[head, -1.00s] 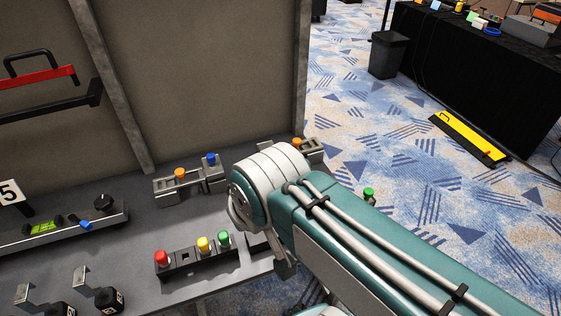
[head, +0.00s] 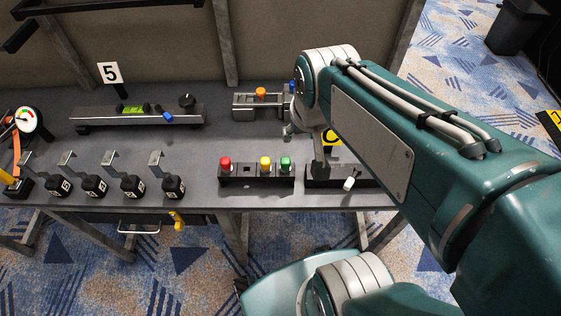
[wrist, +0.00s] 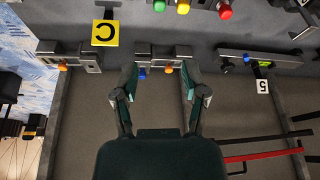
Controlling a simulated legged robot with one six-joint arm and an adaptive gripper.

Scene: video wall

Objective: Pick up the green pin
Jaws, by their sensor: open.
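The green pin (head: 286,163) stands upright at the right end of a black block (head: 256,181) near the table's front edge. In the wrist view, the green pin (wrist: 159,5) is cut off at the top edge. My gripper (head: 305,150) is partly hidden behind my arm, close to the block in the picture. In the wrist view, my gripper (wrist: 160,72) has its two fingers apart with nothing held between them. The green pin lies beyond the fingertips, clear of both.
A yellow pin (head: 265,163) stands close beside the green one, and a red pin (head: 225,163) is at the block's left end. An orange-knobbed fixture (head: 261,94) stands behind. Several black weights (head: 173,188) line the front left. A yellow sign (head: 333,139) is partly behind my arm.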

